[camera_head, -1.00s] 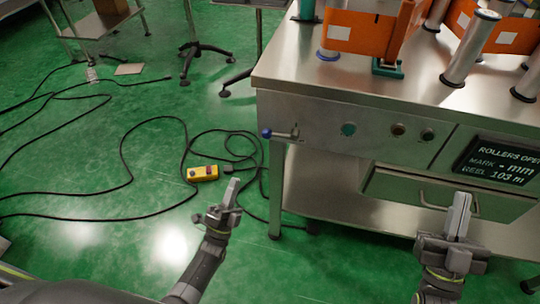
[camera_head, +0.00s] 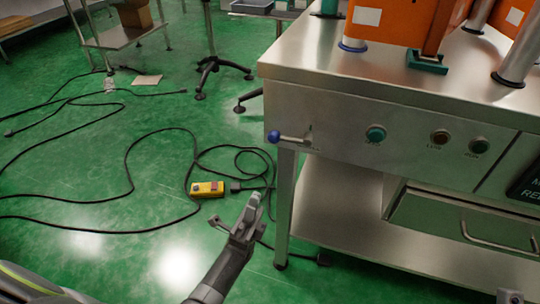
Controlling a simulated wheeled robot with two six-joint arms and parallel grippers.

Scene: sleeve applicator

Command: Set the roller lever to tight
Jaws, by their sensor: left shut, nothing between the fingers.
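The roller lever is a short metal arm with a blue ball knob (camera_head: 274,136) at the left end of the machine's front panel (camera_head: 350,125). The lever lies about level, with its knob pointing left, and small marks beside it are too small to read. My left gripper (camera_head: 254,203) is shut and empty, below and a little left of the knob, clearly apart from it. Only a small dark part that may be my right gripper shows at the bottom right edge; its fingers cannot be made out.
Orange parts and metal rollers stand on the steel top. A lower shelf (camera_head: 345,215) lies under the panel. A yellow control box (camera_head: 207,189) and black cables lie on the green floor.

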